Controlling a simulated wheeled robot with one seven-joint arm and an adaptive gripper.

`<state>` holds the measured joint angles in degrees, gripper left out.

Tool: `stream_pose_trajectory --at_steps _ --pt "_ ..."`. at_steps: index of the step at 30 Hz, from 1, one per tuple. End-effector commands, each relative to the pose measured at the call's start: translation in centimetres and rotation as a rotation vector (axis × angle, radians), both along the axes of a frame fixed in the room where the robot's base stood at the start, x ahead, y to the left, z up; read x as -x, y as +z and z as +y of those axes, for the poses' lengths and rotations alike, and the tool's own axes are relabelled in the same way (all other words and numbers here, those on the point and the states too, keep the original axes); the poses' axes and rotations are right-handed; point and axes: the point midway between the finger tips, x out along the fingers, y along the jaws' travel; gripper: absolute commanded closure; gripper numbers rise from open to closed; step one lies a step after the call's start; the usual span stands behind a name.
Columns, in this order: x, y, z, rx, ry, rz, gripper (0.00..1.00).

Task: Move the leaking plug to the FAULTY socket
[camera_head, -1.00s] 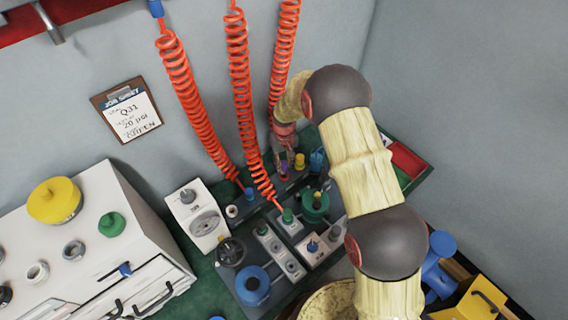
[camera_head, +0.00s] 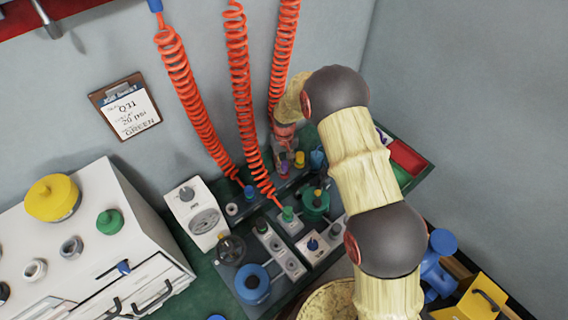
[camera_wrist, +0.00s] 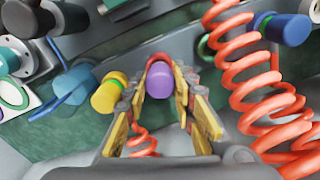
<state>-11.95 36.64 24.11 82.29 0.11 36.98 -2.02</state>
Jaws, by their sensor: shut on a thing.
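My gripper (camera_wrist: 160,98) is shut on a purple plug (camera_wrist: 160,80), whose rounded end shows between the yellow finger pads in the wrist view. In the head view the purple plug (camera_head: 284,171) is partly hidden below my gripper (camera_head: 285,148), at the back of the bench. A yellow-topped plug (camera_wrist: 108,95) stands close to the left finger in the wrist view. A blue plug (camera_head: 249,193) and a green plug (camera_head: 287,214) sit at the ends of other red hoses. No FAULTY label is legible, and I cannot tell which plug leaks.
Red coiled hoses (camera_head: 240,90) hang close to my gripper; one coil (camera_wrist: 265,100) is near the right finger. A white gauge box (camera_head: 198,214) and a grey valve panel (camera_head: 245,255) crowd the bench. A clipboard (camera_head: 126,108) reading GREEN hangs on the wall.

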Motion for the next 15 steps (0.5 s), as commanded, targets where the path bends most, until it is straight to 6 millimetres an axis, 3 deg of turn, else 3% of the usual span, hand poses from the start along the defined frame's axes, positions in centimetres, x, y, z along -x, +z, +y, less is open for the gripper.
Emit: stream_pose_trajectory --at_steps 15 --pt "-0.01 -0.98 0.0 0.0 0.0 0.0 1.0"
